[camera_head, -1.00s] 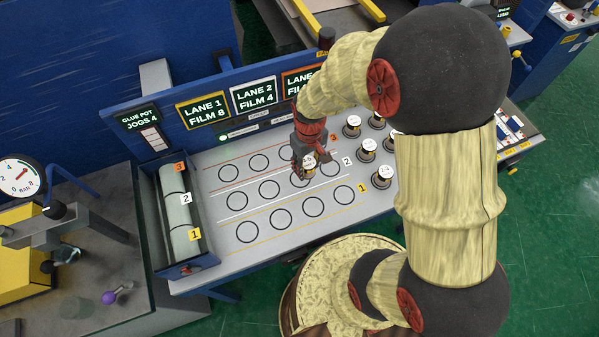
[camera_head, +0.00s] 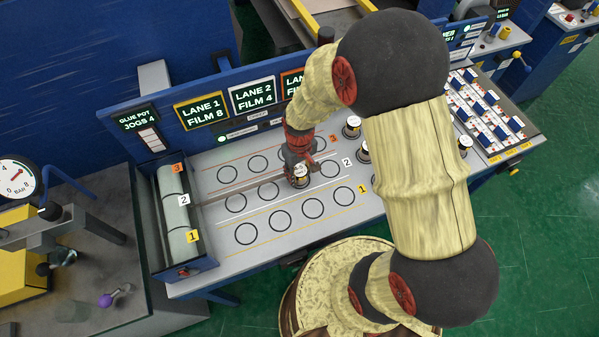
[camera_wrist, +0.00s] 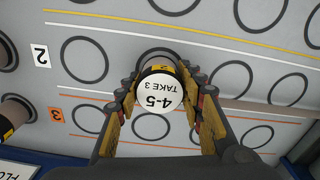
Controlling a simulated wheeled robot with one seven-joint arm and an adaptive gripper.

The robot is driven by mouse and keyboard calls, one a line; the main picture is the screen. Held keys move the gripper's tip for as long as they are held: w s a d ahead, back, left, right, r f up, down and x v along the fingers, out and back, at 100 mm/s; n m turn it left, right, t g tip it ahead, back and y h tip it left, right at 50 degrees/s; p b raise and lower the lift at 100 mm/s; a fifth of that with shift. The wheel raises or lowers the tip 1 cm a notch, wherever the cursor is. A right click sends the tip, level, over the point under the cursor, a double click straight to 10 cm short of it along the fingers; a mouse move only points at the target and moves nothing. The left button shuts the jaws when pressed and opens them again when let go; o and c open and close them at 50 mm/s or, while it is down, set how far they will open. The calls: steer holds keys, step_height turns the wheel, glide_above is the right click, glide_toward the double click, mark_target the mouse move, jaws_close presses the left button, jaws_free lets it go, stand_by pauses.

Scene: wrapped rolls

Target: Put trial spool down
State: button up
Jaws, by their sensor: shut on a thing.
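The trial spool (camera_wrist: 160,92) has a white round top reading "4-5 TAKE 3" and a yellow mark on its side. In the wrist view it sits between both fingers of my gripper (camera_wrist: 162,98), which is shut on it. In the head view my gripper (camera_head: 299,172) points down, holding the spool (camera_head: 300,171) at the third circle from the left in the middle row, lane 2. A printed ring shows around the spool's far side in the wrist view. I cannot tell whether its base touches the board (camera_head: 318,229).
Printed circles in rows and coloured lane lines cover the board. Grey rollers (camera_head: 173,200) stand at its left end. A brownish band (camera_head: 240,187) runs from them toward the spool. Other spools (camera_head: 351,127) stand to the right, partly behind my arm. Lane signs (camera_head: 253,95) line the back.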

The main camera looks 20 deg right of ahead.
steer(key=o, duration=1.2)
step_height(320, 180, up, 12)
steer(key=shift+f+p, duration=0.1)
steer(key=shift+p, duration=0.9)
step_height(320, 180, up, 6)
steer(key=r+t, duration=0.1)
glide_above(300, 170)
steer(key=s+r+t, duration=0.1)
steer(key=s+r, duration=0.3)
steer(key=r, duration=0.1)
steer(key=s+r+m+t, duration=0.1)
steer(key=s+r+t, duration=0.1)
steer(key=s+r, duration=0.3)
steer(key=s+r+m+t, duration=0.1)
steer(key=s+r, duration=0.4)
steer(key=r, duration=0.2)
steer(key=shift+r+t, duration=0.15)
steer(key=shift+t, duration=0.15)
